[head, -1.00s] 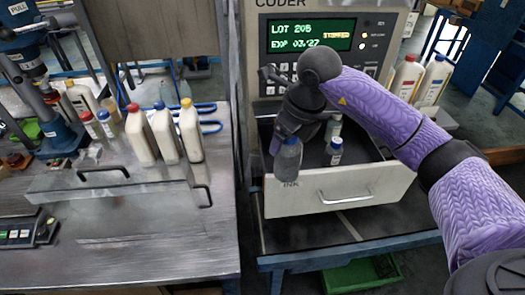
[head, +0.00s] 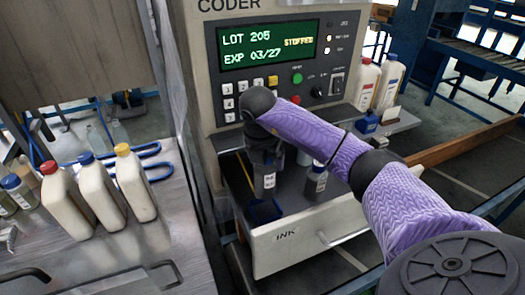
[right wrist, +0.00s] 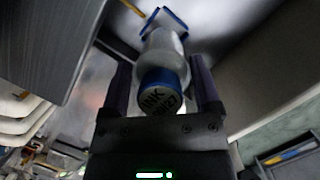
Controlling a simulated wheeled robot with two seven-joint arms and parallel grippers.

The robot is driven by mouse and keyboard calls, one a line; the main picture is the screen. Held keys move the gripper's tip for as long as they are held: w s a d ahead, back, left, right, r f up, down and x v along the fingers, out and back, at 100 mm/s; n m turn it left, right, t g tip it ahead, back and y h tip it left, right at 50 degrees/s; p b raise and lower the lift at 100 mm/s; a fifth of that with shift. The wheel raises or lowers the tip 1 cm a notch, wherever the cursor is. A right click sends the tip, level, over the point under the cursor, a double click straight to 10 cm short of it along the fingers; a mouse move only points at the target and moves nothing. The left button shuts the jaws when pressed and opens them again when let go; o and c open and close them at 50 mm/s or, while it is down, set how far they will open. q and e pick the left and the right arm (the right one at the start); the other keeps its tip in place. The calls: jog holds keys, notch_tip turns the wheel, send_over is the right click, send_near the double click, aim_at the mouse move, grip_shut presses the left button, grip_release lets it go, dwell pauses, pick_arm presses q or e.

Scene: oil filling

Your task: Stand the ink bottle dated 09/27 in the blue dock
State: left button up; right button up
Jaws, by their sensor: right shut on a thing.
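My right gripper (head: 268,150) is shut on an ink bottle (head: 269,181) with a pale label, held roughly upright over the open drawer. In the right wrist view the gripper (right wrist: 163,82) has its fingers on both sides of the bottle, whose blue cap (right wrist: 161,97) faces the camera. The cap reads INK and a date ending in 27; its first digits are blurred. The blue dock (head: 264,212) sits in the drawer's front left, just below the bottle. It also shows beyond the bottle's base in the right wrist view (right wrist: 176,19). Whether they touch is unclear. My left gripper is out of view.
Another ink bottle (head: 316,181) stands in the drawer (head: 330,238), right of the held one. The coder panel (head: 280,65) rises behind. White bottles (head: 386,85) stand on a shelf at right. Several capped jugs (head: 99,192) stand on the left bench.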

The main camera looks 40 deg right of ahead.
jog(key=shift+w+f, duration=0.1)
jog(key=shift+f, duration=0.2)
jog(key=shift+s+f+b, duration=0.2)
jog(key=shift+f+b, duration=0.2)
notch_tip(320, 180, down, 6)
jog(key=b, duration=0.5)
jog(key=shift+f, duration=0.25)
jog(key=shift+w+r, duration=0.1)
jog(key=shift+r, duration=0.05)
jog(key=shift+f, duration=0.2)
jog(key=o, duration=1.3)
jog(key=shift+r, duration=0.15)
